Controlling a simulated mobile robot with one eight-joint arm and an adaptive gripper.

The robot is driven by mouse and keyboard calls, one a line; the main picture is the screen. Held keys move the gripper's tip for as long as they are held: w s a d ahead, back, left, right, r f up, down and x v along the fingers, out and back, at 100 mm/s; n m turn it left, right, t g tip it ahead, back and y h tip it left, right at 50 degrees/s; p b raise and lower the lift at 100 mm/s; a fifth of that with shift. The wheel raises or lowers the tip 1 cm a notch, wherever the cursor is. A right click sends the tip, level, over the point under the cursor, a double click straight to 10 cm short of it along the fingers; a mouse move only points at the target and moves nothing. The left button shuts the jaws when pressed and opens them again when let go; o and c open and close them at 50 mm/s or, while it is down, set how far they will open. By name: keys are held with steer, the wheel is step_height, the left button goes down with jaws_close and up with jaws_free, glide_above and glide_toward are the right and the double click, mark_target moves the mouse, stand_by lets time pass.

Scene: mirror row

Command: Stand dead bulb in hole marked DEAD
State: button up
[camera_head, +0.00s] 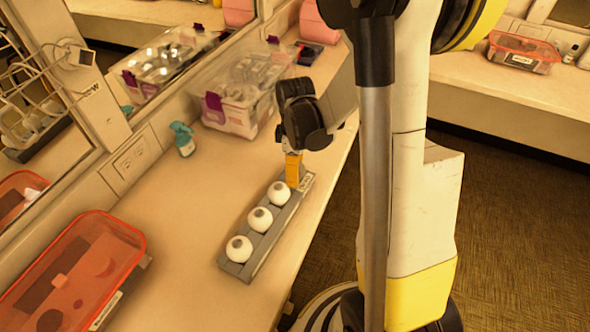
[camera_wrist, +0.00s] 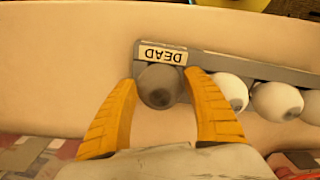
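The dead bulb (camera_wrist: 159,88) is dark grey and sits at the end of a grey holder (camera_wrist: 256,70), beside the white DEAD label (camera_wrist: 163,54), in the wrist view. It appears to stand in that end position; the hole itself is hidden. My gripper (camera_wrist: 162,78) has its yellow fingertips on either side of the bulb, very close to it. Whether they touch it is unclear. In the head view my gripper (camera_head: 293,182) is low at the holder's far end and hides the dead bulb. Several white bulbs (camera_head: 261,219) stand along the holder.
An orange-lidded box (camera_head: 75,275) is at the counter's left. A teal spray bottle (camera_head: 183,139) and a clear bin with purple latches (camera_head: 240,95) stand near the mirror. The counter (camera_head: 180,225) left of the holder is clear; its right edge is close to the holder.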

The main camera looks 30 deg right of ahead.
step_height(320, 180, up, 11)
steer(key=p, duration=0.5)
steer(key=shift+r, duration=0.2)
steer(key=shift+a+r, duration=0.1)
steer(key=shift+r, duration=0.55)
steer(key=s+a+r+m+t, duration=0.7)
steer(key=s+a+r+m, duration=0.2)
steer(key=s+a+r, duration=0.1)
steer(key=shift+a+r+m, duration=0.3)
steer(key=shift+a+r, duration=0.25)
steer(key=shift+a, duration=0.25)
